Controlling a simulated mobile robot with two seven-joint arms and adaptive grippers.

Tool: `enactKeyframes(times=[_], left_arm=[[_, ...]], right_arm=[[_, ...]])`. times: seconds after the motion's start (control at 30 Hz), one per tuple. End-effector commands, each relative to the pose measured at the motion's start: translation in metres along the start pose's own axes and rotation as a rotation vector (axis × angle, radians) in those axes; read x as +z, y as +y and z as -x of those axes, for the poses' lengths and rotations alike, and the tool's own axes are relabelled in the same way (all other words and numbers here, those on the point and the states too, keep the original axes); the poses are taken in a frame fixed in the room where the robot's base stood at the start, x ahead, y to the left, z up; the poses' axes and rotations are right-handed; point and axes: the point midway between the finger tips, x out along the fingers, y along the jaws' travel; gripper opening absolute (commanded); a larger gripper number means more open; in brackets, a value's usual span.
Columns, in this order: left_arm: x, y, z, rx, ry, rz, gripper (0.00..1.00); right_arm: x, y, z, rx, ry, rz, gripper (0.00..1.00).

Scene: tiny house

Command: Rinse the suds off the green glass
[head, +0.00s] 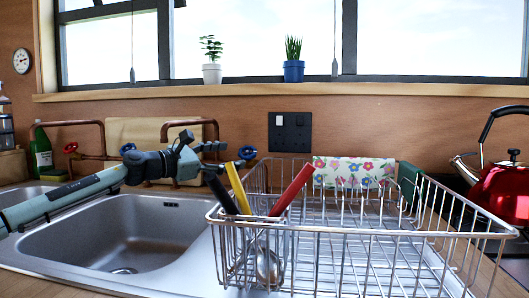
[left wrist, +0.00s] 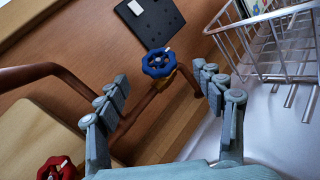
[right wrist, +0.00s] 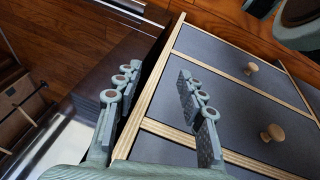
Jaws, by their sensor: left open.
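I see no green glass that I can make out in any view. My left gripper (head: 216,157) is open and empty above the right part of the metal sink (head: 120,232). In the left wrist view a blue tap wheel (left wrist: 158,62) on a copper pipe shows between and beyond the open fingers, apart from them. The same blue wheel (head: 248,152) shows just right of the gripper in the head view. The sink basin looks empty, with no water seen running. My right gripper (right wrist: 160,72) is open and empty, in front of wooden-edged grey drawers (right wrist: 215,85).
A wire dish rack (head: 370,232) with utensils and a flowered cloth (head: 350,172) stands right of the sink, close to the left gripper. A green bottle (head: 40,150) stands at left, a red kettle (head: 500,190) at right. Copper pipes (head: 90,124) line the wall.

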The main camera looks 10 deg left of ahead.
Motion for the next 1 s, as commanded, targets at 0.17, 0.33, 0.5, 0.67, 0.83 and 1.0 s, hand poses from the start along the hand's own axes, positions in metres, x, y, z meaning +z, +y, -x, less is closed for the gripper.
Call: enactKeyframes(times=[0.17, 0.33, 0.5, 0.67, 0.83, 1.0], left_arm=[[0.002, 0.0, -0.022, 0.0, -0.001, 0.001, 0.68], [0.002, 0.0, -0.05, 0.0, 0.0, 0.0, 0.68], [0.001, 0.0, -0.069, 0.0, 0.0, 0.001, 0.68], [0.0, 0.001, -0.076, 0.001, 0.0, 0.0, 0.68], [0.0, 0.001, -0.076, 0.001, 0.0, -0.001, 0.68], [0.0, 0.001, -0.075, 0.001, 0.0, 0.0, 0.52]], right_arm=[[-0.001, -0.003, 0.0, -0.008, 0.005, 0.001, 0.4], [0.004, -0.01, -0.009, -0.022, -0.012, 0.003, 0.4], [0.006, -0.011, -0.016, -0.024, -0.017, 0.002, 0.4], [0.005, -0.011, -0.017, -0.023, -0.015, 0.002, 0.4], [0.003, -0.01, -0.017, -0.022, -0.011, 0.001, 0.4], [0.002, -0.009, -0.016, -0.021, -0.01, 0.0, 0.4]])
